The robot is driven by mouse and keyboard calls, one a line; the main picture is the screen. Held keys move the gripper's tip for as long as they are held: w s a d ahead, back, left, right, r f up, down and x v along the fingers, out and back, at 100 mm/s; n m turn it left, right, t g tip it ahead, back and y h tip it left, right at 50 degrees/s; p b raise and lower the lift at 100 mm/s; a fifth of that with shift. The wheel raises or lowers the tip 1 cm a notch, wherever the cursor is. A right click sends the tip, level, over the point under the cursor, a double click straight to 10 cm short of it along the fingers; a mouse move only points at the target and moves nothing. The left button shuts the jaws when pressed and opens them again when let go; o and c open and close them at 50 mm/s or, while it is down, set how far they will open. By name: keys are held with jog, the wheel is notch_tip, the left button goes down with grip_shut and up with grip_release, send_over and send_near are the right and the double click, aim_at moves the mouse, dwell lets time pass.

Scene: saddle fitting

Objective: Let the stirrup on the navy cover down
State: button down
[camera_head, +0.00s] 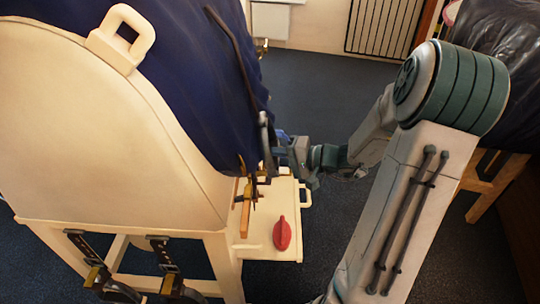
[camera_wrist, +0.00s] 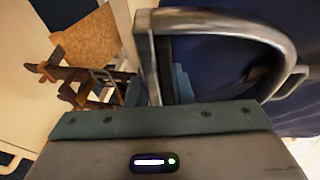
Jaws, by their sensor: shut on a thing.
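The navy cover (camera_head: 190,75) is draped over a cream body (camera_head: 80,120) and also shows in the wrist view (camera_wrist: 225,65). A dark strap (camera_head: 236,52) runs down the cover. The metal stirrup (camera_head: 264,133) is at the cover's right side, near the strap's lower end. In the wrist view the stirrup (camera_wrist: 225,21) is a large grey arch close in front of the camera. My gripper (camera_head: 278,148) reaches in from the right and is shut on the stirrup. Its fingertips are largely hidden in the head view.
A cream shelf (camera_head: 262,250) below carries a red object (camera_head: 282,233) and wooden pieces (camera_head: 246,208). A black padded thing (camera_head: 505,45) on a wooden stand is at the right. Blue floor beyond is clear.

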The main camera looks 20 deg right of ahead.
jog(key=shift+f, duration=0.1)
dwell(0.3)
jog(key=c, duration=1.3)
grip_release()
jog(key=shift+s+d, duration=0.1)
jog(key=p+v, duration=0.3)
jog(key=v, duration=1)
jog(key=shift+s+d, duration=0.15)
jog(key=shift+d, duration=0.1)
